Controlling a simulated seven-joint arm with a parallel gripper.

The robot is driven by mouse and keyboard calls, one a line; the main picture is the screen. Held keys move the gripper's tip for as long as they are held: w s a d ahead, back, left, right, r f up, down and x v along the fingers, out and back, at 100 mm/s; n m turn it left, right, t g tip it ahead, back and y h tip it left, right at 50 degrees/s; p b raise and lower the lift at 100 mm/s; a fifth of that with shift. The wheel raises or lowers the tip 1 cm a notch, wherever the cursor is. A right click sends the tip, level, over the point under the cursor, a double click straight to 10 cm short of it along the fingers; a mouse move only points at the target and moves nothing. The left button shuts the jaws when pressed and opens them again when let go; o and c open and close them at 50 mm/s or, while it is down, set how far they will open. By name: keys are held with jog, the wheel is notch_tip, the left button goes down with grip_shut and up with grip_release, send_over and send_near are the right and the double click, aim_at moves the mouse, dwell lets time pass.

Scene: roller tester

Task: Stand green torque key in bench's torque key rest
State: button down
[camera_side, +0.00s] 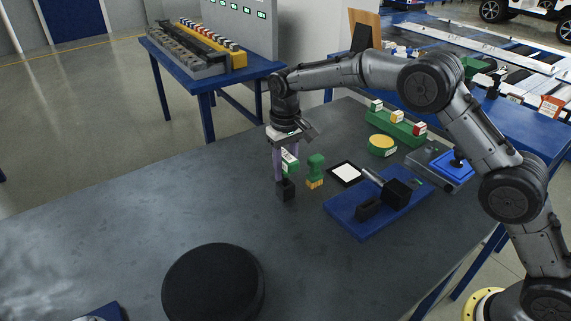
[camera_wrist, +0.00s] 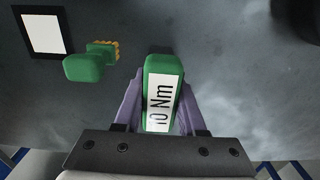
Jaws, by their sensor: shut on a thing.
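The green torque key (camera_wrist: 163,66) has a white label reading "10 Nm" in the wrist view. My gripper (camera_wrist: 160,98) is shut on it, with a purple finger on each side. In the side view the key (camera_side: 290,160) hangs roughly upright under my gripper (camera_side: 284,168). A small black block (camera_side: 286,190), which looks like the torque key rest, stands on the dark bench (camera_side: 150,220) directly below the key. I cannot tell whether the key's lower end is in the block or just above it. In the wrist view the key hides the block.
A green stamp-like thing with a yellow base (camera_side: 315,170) stands close right of the key. Beyond it are a black-framed white pad (camera_side: 345,173) and a blue fixture plate (camera_side: 350,222). A black disc (camera_side: 213,285) lies in front.

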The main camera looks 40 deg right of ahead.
jog(key=shift+f, duration=1.05)
jog(key=shift+c, duration=2)
grip_release()
